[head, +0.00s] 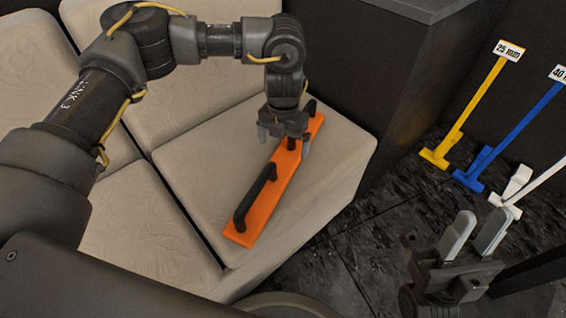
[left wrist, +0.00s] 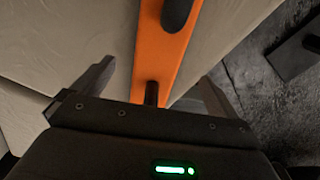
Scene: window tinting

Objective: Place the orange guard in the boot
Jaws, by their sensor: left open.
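The orange guard (head: 258,212) is a long flat orange bar with black handles. It lies at a slant on the beige seat cushion. My left gripper (head: 284,148) is open above the far half of the guard and hides part of it. In the left wrist view the guard (left wrist: 157,72) runs between the two spread fingers (left wrist: 155,95), with one black handle close by the gripper body. I cannot tell whether the fingers touch the guard or cushion. My right gripper (head: 476,236) is open and empty at the lower right, over the dark floor. I cannot identify the boot.
A yellow tool (head: 468,115) labelled 25 mm, a blue tool (head: 515,135) and a white tool (head: 532,184) stand at the right. A dark cabinet (head: 400,80) rises beside the cushion (head: 190,222). Dark floor (head: 340,255) lies open before the cushion.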

